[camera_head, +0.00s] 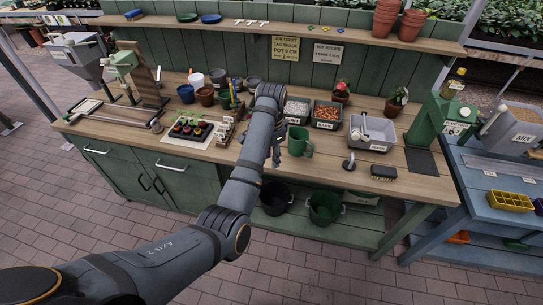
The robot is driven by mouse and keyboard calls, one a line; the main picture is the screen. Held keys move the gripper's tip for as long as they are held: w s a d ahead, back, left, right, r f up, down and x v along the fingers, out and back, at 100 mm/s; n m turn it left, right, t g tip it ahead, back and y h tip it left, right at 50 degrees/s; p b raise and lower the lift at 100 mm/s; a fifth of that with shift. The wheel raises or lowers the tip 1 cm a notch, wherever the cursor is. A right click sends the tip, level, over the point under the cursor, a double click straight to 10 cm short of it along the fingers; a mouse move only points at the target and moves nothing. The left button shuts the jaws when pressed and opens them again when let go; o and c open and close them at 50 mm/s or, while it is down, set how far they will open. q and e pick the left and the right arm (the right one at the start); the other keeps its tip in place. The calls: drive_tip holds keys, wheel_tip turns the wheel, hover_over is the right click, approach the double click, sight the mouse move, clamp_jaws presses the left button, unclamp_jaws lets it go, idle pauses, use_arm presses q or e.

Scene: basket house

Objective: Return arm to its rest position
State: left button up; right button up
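My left arm (245,180) comes in from the lower left and reaches up over the middle of the green potting bench. Its wrist end (270,92) is above the back part of the worktop. My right gripper is not in view.
On the bench (325,170) are a plant tray (191,128) left of the forearm, and labelled bins (326,115), a grey tub (372,132) and a brush (390,173) to the right. An upper shelf (300,36) runs behind. A blue table (490,185) stands at the right. The brick floor in front is clear.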

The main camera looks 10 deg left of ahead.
use_arm(q)
drive_tip(key=shift+w+d, duration=0.1)
drive_tip(key=s+a+f+n+b, duration=0.15)
drive_tip(key=s+f, duration=0.25)
drive_tip(key=f, duration=0.8)
drive_tip(key=s+a+f+n, duration=0.1)
drive_tip(key=s+a+f, duration=0.25)
drive_tip(key=f, duration=0.85)
drive_tip(key=s+a+f+n, duration=0.1)
drive_tip(key=s+f, duration=0.4)
drive_tip(key=f, duration=0.7)
drive_tip(key=s+a+f+n+b, duration=0.1)
drive_tip(key=s+a+f+n, duration=0.3)
drive_tip(key=s+f, duration=1.1)
drive_tip(key=s+a+f, duration=0.2)
drive_tip(key=s+a, duration=0.1)
drive_tip(key=s, duration=0.7)
drive_tip(key=s+a+f+n+t, duration=0.1)
drive_tip(key=s+a, duration=0.2)
drive_tip(key=s, duration=0.7)
drive_tip(key=shift+f+y+b, duration=0.35)
drive_tip(key=shift+y+b, duration=0.05)
drive_tip(key=shift+b, duration=0.05)
